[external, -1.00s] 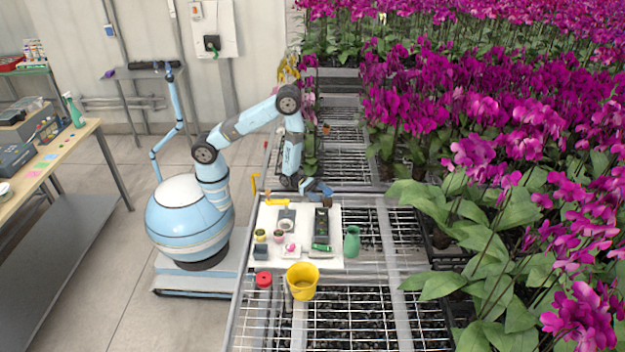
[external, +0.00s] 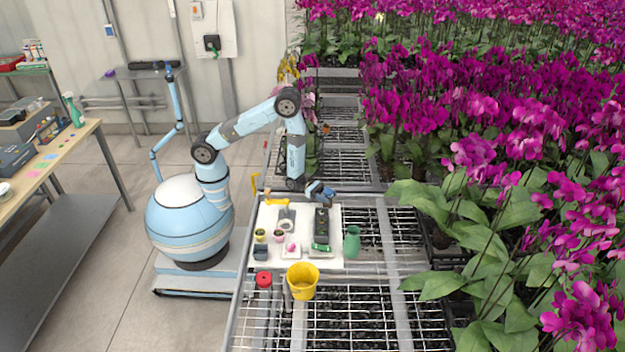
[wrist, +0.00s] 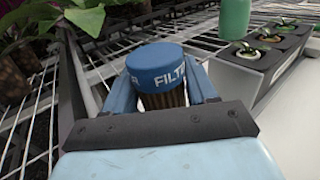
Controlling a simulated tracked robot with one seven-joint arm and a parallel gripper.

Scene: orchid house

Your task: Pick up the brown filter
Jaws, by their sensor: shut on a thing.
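The brown filter (wrist: 160,99) is a pleated cylinder with a blue lettered cap, seen in the wrist view. My gripper (wrist: 157,80) is shut on it, with one blue finger on each side of the cap. The filter's lower part is hidden behind my gripper's dark edge. In the external view my gripper (external: 320,192) is at the far edge of the white mat (external: 333,258), beyond the dark tray. The filter is small and mostly covered there, and I cannot tell if it touches the bench.
A dark plant tray (external: 321,226), a green bottle (external: 352,242) and small pots (external: 278,236) stand nearby. A yellow bucket (external: 302,281) and a red-lidded jar (external: 263,280) are at the near side. Orchids (external: 450,190) crowd the right. Wire mesh surrounds the mat.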

